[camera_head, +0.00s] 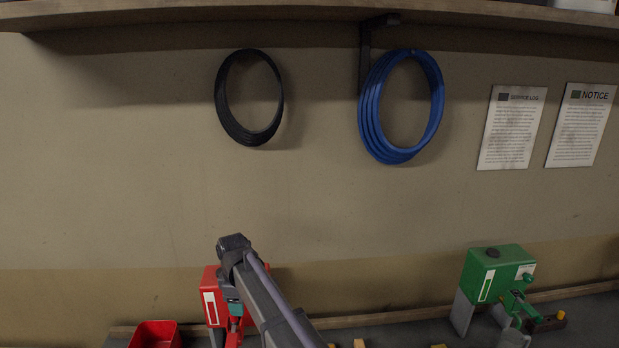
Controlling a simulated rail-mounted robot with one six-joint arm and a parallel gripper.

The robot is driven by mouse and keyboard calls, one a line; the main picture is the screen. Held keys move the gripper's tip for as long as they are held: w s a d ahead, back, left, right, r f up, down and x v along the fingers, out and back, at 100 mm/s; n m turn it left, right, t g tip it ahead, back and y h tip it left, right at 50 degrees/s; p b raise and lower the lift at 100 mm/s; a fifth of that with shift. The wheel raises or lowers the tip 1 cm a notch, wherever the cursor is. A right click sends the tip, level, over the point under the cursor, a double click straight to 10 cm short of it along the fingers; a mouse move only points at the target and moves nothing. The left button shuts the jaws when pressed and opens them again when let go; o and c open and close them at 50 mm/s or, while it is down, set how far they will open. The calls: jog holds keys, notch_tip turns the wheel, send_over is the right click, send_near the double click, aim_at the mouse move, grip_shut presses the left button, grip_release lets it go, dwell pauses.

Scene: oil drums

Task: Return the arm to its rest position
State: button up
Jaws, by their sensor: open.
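My arm (270,300) rises from the bottom edge, left of the middle, and its dark joint (235,248) is in front of a red drum (211,297). My gripper's fingers do not show; that end of the arm is below the picture or hidden behind the arm links. The arm covers much of the red drum's right side. I see nothing held.
A green drum (492,272) with a tap stands on a stand at right, a grey jug (513,338) below it. A red bin (155,335) is at lower left. Black hose (224,112) and blue hose (371,110) hang under a shelf (300,12). The wall between is clear.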

jog(key=s+d+f+m+b, duration=0.6)
jog(key=d+f, duration=0.1)
jog(key=d, duration=0.6)
jog(key=s+d+f+m+b, duration=0.5)
jog(key=s+d+f+b, duration=0.2)
jog(key=d, duration=0.6)
jog(key=s+d+f+m+b, duration=0.6)
jog(key=s+d+f, duration=0.1)
jog(key=d, duration=0.6)
jog(key=shift+f+m+b, duration=0.3)
jog(key=shift+f+b, duration=0.05)
jog(key=shift+b, duration=0.05)
